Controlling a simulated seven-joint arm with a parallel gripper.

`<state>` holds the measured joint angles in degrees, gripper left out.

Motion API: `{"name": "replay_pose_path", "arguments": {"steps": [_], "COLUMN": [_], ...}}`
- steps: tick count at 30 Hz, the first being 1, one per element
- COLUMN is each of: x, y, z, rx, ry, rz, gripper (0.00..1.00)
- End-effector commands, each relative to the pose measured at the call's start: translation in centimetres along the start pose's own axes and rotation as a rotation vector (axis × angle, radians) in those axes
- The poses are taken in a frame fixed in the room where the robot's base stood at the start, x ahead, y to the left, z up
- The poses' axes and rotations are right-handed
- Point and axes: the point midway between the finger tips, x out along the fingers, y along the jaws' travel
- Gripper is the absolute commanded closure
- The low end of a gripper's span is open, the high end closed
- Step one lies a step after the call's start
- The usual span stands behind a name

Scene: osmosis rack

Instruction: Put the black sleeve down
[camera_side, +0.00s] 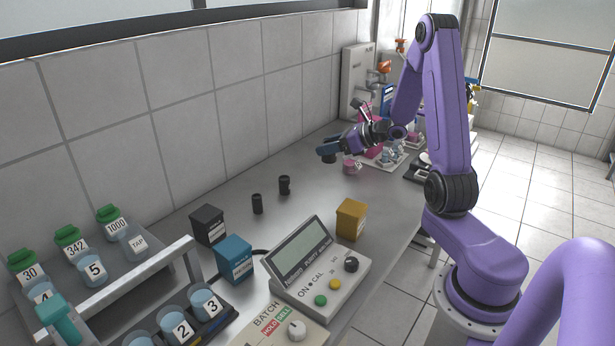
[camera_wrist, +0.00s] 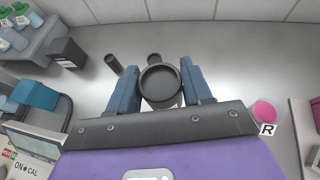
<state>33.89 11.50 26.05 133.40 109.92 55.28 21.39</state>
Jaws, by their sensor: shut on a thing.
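My gripper (camera_side: 328,150) is raised over the far part of the grey bench. In the wrist view its blue fingers (camera_wrist: 161,88) are closed on the sides of a black sleeve (camera_wrist: 160,82), whose round, dark top opening faces the camera. In the side view the sleeve is small and dark at the fingers, and its lower edge is hard to make out. Two other black sleeves stand upright on the bench, a nearer one (camera_side: 257,204) and a farther one (camera_side: 284,185). In the wrist view they show beyond the fingers, and the held sleeve partly covers one.
A pink-topped pot (camera_side: 350,166) labelled R stands near my gripper. A black box (camera_side: 208,225), a blue box (camera_side: 235,258), a yellow box (camera_side: 350,218) and a meter (camera_side: 318,270) stand nearer the camera. The bench around the standing sleeves is clear.

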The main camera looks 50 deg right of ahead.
Motion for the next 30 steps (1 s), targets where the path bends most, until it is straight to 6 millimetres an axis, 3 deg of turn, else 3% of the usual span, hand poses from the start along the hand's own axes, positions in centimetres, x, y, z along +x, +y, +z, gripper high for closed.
{"name": "replay_pose_path", "arguments": {"steps": [5,17,24,30], "x": [1.5,8.2,11.6,13.0], "y": [-1.6,-6.3,-8.0,-8.8], "z": [-0.3,-0.8,-3.1,-3.9], "rx": [0.011,0.008,0.009,0.008], "ry": [0.001,0.000,0.001,0.000], "rz": [-0.015,-0.013,-0.014,-0.014], "gripper": [0.80,0.80,0.80,0.80]}}
